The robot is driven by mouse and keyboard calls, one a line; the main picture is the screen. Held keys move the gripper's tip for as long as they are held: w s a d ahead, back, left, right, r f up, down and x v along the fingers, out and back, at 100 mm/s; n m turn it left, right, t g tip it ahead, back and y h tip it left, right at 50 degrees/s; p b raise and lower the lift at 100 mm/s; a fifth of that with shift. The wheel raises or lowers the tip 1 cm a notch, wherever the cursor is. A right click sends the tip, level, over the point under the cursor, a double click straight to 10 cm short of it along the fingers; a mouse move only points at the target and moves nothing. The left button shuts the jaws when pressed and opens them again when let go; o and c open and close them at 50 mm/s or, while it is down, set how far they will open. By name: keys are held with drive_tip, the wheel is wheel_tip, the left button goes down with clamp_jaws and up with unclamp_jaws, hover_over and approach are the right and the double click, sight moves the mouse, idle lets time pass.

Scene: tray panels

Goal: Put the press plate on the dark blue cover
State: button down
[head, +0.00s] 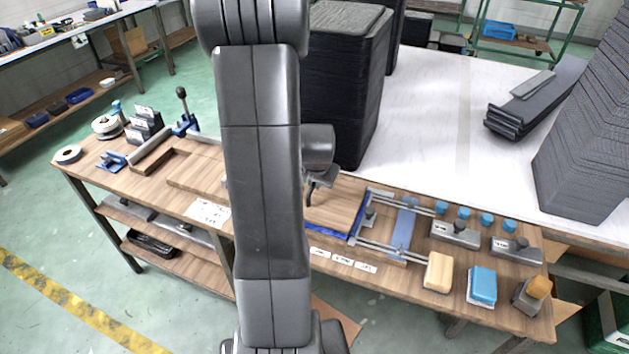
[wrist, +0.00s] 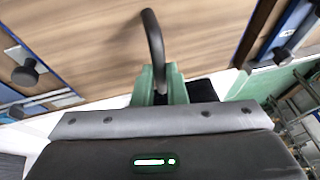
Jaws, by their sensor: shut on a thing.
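The press plate appears to be the wood-brown board (head: 333,212) with a dark curved handle, which shows large in the wrist view (wrist: 100,40). My gripper (wrist: 163,84) is shut on the handle (wrist: 154,40), with its green fingers around the handle's near end. In the head view my arm hides much of the gripper and the board's left part. The dark blue cover (head: 328,232) shows as a strip along the board's front edge, and dark blue also shows beside the board in the wrist view. The board is over the cover; I cannot tell whether they touch.
A clamp frame with metal rods and a blue bar (head: 404,222) stands right of the board. Blocks, including a blue-topped one (head: 482,285), fill the bench's right end. A tall black tray stack (head: 345,80) stands close behind. White labels (head: 343,260) lie in front.

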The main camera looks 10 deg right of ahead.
drive_tip(key=c, duration=1.5)
unclamp_jaws()
drive_tip(key=shift+o, duration=0.2)
drive_tip(key=shift+r+p, duration=0.25)
drive_tip(key=shift+p, duration=0.1)
drive_tip(key=v, duration=1.1)
drive_tip(key=shift+s+r, duration=0.2)
drive_tip(key=shift+r, duration=0.2)
